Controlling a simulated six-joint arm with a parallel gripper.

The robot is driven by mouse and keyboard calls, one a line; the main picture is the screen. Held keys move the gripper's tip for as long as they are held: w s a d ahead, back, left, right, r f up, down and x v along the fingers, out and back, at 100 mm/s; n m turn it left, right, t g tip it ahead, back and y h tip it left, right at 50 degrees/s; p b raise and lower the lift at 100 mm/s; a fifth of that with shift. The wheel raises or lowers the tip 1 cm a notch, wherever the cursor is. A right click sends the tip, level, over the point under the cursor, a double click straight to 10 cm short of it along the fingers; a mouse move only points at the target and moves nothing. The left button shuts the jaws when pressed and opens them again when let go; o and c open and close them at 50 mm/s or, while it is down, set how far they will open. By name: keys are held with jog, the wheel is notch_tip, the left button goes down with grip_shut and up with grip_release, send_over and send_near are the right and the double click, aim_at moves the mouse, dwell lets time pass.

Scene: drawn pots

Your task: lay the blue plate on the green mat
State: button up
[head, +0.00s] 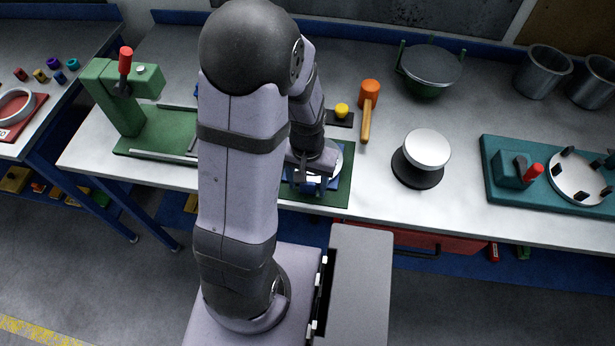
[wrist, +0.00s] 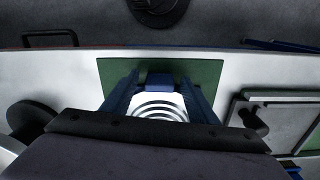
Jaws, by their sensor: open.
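The green mat (head: 339,190) lies near the bench's front edge, under my gripper (head: 310,181); it also shows in the wrist view (wrist: 108,71). The blue plate (head: 322,186) is seen partly over the mat, with a pale round disc at its back; my gripper and arm hide much of it. In the wrist view a blue piece (wrist: 160,82) and pale concentric rings (wrist: 160,110) show between the fingers of my gripper (wrist: 160,92). My gripper is open, low over the plate. I cannot tell whether the fingers touch it.
Behind are a yellow knob (head: 341,110) and an orange-headed mallet (head: 368,95). To the right stand a white disc on a dark base (head: 427,149) and a teal fixture (head: 500,190). A green press (head: 120,105) stands left. A lidded green pot (head: 430,70) is at the back.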

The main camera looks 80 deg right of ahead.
jog(key=shift+r, duration=0.2)
notch_tip(320, 180, up, 12)
jog(key=b, duration=0.1)
dwell(0.3)
jog(key=shift+f, duration=0.1)
jog(key=w+a+f+n, duration=0.1)
jog(key=w+a+n, duration=0.4)
jog(key=w, duration=0.5)
jog(key=w+a+f+n, duration=0.1)
jog(key=w+a+n, duration=0.4)
jog(key=w, duration=0.6)
jog(key=w+a+f+n, duration=0.1)
jog(key=a+n, duration=0.3)
jog(key=a, duration=0.6)
jog(key=w+a+f+n, duration=0.1)
jog(key=w+a+n, duration=0.3)
jog(key=a, duration=0.6)
jog(key=shift+a+f+n, duration=0.2)
jog(key=shift+n, duration=0.6)
